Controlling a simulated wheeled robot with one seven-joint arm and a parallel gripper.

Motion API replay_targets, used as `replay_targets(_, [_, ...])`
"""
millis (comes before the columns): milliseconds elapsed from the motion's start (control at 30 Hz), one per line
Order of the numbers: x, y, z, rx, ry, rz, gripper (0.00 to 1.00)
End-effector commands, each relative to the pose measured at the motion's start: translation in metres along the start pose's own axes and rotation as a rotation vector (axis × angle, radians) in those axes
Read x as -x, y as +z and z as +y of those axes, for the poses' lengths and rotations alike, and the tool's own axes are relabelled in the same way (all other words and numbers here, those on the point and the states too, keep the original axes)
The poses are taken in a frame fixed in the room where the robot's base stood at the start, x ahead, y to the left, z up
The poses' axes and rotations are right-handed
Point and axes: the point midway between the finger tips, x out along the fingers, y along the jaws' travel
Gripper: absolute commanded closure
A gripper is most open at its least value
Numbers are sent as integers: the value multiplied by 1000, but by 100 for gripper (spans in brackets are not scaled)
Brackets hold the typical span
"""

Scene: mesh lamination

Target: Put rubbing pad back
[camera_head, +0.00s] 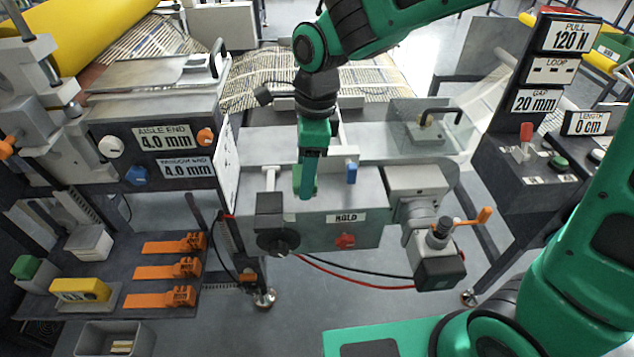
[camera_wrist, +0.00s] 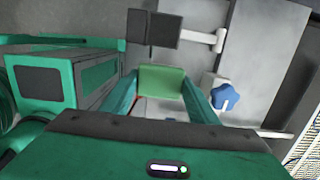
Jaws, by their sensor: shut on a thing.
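My gripper (camera_head: 304,188) points down over the front of the grey machine marked HOLD, at the middle of the head view. It is shut on a green block, which I take to be the rubbing pad (camera_wrist: 163,82); the wrist view shows it between the two green fingers. In the head view my fingers hide most of the pad. I cannot tell whether the pad touches the machine's surface below it.
A blue knob (camera_wrist: 225,97) stands just right of my gripper. A black-handled clamp (camera_head: 270,225) is to its left. A side shelf (camera_head: 120,275) at lower left carries orange tools (camera_head: 170,270), a yellow block (camera_head: 80,289) and a small green block (camera_head: 27,267). A grey bin (camera_head: 115,338) stands below.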

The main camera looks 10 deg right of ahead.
Motion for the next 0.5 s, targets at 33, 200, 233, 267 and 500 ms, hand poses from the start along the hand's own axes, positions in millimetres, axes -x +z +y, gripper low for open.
replay_targets(33, [-5, -8, -6, -3, 1, 0, 74])
replay_targets(200, [-15, -24, -18, -1, 1, 0, 74])
replay_targets(233, [-16, -26, -19, -1, 0, 0, 74])
replay_targets(267, [-16, -27, -20, 0, 0, 0, 74])
replay_targets(500, [-42, -32, -21, 1, 2, 2, 74])
